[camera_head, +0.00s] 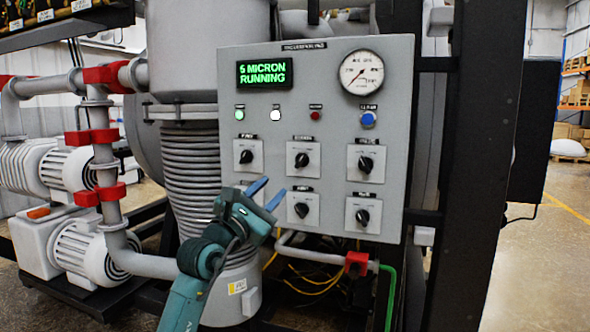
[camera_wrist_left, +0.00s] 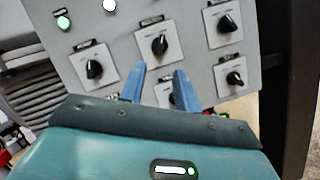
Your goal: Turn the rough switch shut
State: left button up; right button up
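A grey control panel (camera_head: 330,110) carries black rotary switches on white plates in two rows. Their labels are too small to read, so I cannot tell which is the rough switch. The upper row has a left switch (camera_head: 246,157), a middle one (camera_head: 301,160) and a right one (camera_head: 366,164). Below are a middle switch (camera_head: 302,209) and a right one (camera_head: 362,216); my gripper covers the lower left area. My left gripper (camera_head: 270,192) is open and empty before the panel. In the left wrist view its blue fingertips (camera_wrist_left: 158,72) appear just below the upper middle knob (camera_wrist_left: 159,46), and a finger partly hides the lower middle switch.
A round gauge (camera_head: 362,73) and a blue button (camera_head: 368,119) sit at the upper right. Pipes and pumps (camera_head: 85,250) stand at the left, a dark post (camera_head: 470,170) at the right. Cables hang below the panel.

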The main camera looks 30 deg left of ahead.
aim_at(299, 162)
pick_arm(q)
jog(key=p+x, duration=0.1)
jog(key=x, duration=1)
jog(key=shift+d, duration=0.1)
jog(key=shift+c, duration=0.3)
grip_shut()
